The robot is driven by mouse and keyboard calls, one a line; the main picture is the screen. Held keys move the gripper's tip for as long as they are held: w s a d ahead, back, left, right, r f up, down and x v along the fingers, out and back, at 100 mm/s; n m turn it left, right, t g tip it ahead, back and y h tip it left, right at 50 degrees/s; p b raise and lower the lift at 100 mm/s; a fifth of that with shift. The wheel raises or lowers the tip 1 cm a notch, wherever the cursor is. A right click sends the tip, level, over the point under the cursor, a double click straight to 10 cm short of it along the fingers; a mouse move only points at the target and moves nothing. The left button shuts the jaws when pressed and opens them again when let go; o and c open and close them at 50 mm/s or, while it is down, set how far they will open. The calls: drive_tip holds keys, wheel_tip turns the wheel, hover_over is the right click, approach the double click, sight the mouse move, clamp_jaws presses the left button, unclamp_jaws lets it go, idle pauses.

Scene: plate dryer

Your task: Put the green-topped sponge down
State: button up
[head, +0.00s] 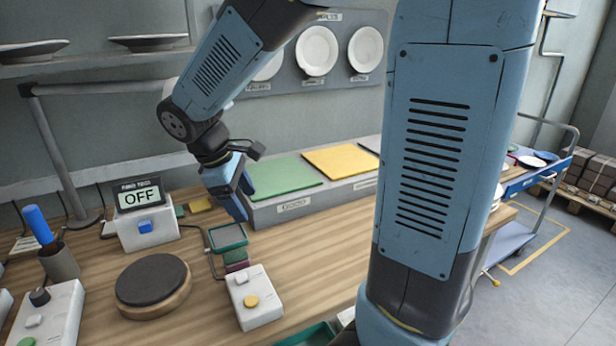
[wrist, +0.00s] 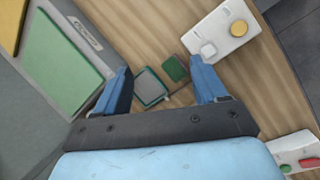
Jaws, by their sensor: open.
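The green-topped sponge (head: 236,256) appears to lie on the wooden worktop, between a small green-rimmed tray (head: 228,237) and a white box with a yellow button (head: 252,300). A dark reddish side shows below its green top. In the wrist view the sponge (wrist: 175,68) lies beyond the tray (wrist: 151,87), close beside it; I cannot tell whether they touch. My gripper (head: 240,200) is open and empty, above the worktop and pointing down. In the wrist view its fingers (wrist: 163,80) stand apart, with the tray and sponge seen between them.
A grey stand with green (head: 283,178) and yellow (head: 341,160) panels is close behind my gripper. A timer reading OFF (head: 147,226), a round dark pad (head: 151,280) and a cup with a blue-handled tool (head: 60,262) stand left. Bare worktop (head: 320,250) shows right of the tray.

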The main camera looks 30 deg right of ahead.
drive_tip(key=s+d+r+m+t+y, duration=0.4)
drive_tip(key=s+d+r+m+t, duration=0.1)
drive_tip(key=s+d+r+m, duration=0.4)
drive_tip(key=s+m, duration=0.2)
drive_tip(key=s, duration=0.2)
drive_tip(key=shift+s, duration=0.1)
drive_tip(key=shift+c, duration=0.3)
idle(0.8)
